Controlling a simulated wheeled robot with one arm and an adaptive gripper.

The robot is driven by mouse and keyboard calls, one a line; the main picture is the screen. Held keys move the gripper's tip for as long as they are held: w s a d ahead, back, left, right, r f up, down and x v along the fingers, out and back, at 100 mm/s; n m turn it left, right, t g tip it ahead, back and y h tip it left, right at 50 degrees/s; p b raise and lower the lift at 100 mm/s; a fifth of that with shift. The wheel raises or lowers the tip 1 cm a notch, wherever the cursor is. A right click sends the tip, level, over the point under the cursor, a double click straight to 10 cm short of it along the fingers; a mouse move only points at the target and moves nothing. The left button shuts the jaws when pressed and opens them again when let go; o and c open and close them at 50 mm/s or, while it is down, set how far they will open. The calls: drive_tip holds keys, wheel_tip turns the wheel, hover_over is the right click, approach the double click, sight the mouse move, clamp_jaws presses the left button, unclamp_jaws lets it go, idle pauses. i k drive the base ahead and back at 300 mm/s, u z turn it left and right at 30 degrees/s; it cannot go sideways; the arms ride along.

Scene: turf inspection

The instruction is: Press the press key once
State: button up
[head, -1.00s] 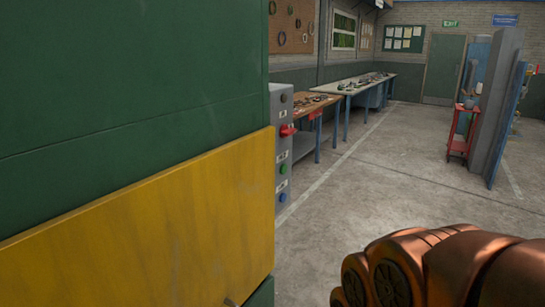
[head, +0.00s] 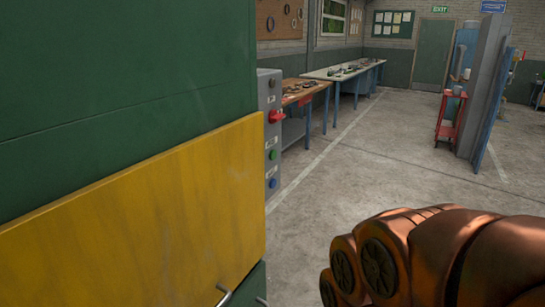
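A grey control panel (head: 269,140) sticks out past the right edge of the green and yellow structure. It is seen at a steep angle and bears a red lever or knob (head: 276,117), a green button (head: 273,155) and a blue button (head: 273,183), with a dark spot near its top. The small labels are too small to read, so I cannot tell which one is the press key. My copper-coloured arm shows at the lower right, apart from the panel. My gripper is not in view.
A large green wall (head: 120,70) with a yellow panel (head: 140,215) fills the left side close by. Workbenches (head: 340,72) line the far wall. A red cart (head: 449,115) stands beside grey partitions (head: 486,85). The concrete floor (head: 375,165) in the middle is clear.

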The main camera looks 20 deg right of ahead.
sight(272, 154)
drive_tip(key=u, duration=3.25)
drive_tip(key=k, duration=1.4)
drive_tip(key=z, duration=0.65)
